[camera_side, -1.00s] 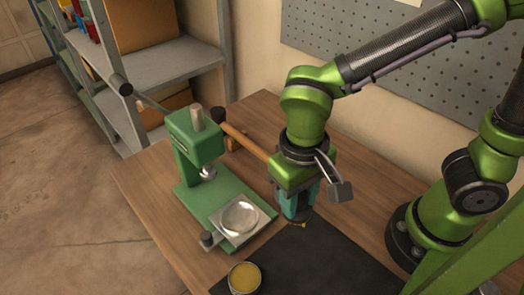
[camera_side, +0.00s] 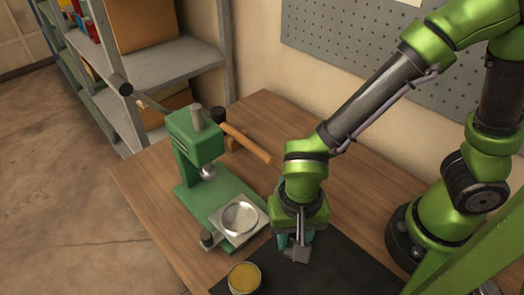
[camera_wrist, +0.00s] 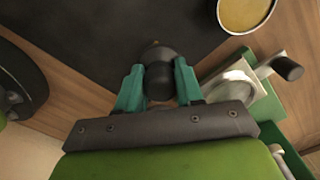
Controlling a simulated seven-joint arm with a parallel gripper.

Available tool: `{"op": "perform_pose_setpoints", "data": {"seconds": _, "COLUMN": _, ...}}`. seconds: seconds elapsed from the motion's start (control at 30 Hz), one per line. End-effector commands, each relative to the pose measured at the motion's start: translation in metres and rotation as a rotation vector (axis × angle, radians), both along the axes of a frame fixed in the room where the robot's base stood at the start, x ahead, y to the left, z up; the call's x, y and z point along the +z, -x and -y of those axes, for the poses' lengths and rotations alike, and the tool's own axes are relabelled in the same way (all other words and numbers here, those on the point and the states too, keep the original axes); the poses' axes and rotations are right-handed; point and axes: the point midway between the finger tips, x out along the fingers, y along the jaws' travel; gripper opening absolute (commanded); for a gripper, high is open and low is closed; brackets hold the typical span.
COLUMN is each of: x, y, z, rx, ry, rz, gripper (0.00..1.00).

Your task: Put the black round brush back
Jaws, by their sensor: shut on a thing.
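My gripper (camera_side: 293,241) is low over the black mat (camera_side: 335,272), to the right of the green mill. In the wrist view its two teal fingers (camera_wrist: 159,88) are shut on the black round brush (camera_wrist: 160,68), a dark rounded body with a small brownish tip at its far end. In the side view the brush is hidden by the gripper and wrist parts. I cannot tell whether the brush touches the mat.
A round tin with yellow contents (camera_side: 244,278) sits at the mat's front left. The mat's right side looks clear.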

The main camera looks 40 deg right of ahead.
Motion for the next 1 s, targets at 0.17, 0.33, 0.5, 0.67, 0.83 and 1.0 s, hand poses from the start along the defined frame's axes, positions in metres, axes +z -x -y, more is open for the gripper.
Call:
{"op": "perform_pose_setpoints", "data": {"seconds": 0.17, "x": -0.006, "y": 0.000, "z": 0.000, "rx": 0.000, "ry": -0.001, "rz": 0.001, "gripper": 0.12}}
{"op": "perform_pose_setpoints", "data": {"seconds": 0.33, "x": -0.006, "y": 0.000, "z": 0.000, "rx": 0.001, "ry": -0.001, "rz": 0.001, "gripper": 0.12}}
{"op": "perform_pose_setpoints", "data": {"seconds": 0.5, "x": -0.008, "y": 0.000, "z": 0.000, "rx": 0.001, "ry": -0.001, "rz": 0.001, "gripper": 0.47}}
{"op": "perform_pose_setpoints", "data": {"seconds": 0.67, "x": -0.008, "y": 0.000, "z": 0.000, "rx": 0.001, "ry": -0.001, "rz": 0.001, "gripper": 0.62}}
{"op": "perform_pose_setpoints", "data": {"seconds": 0.83, "x": -0.008, "y": 0.000, "z": 0.000, "rx": 0.001, "ry": -0.001, "rz": 0.001, "gripper": 0.62}}
{"op": "perform_pose_setpoints", "data": {"seconds": 1.0, "x": 0.002, "y": -0.001, "z": -0.001, "rx": 0.001, "ry": -0.004, "rz": 0.004, "gripper": 0.62}}
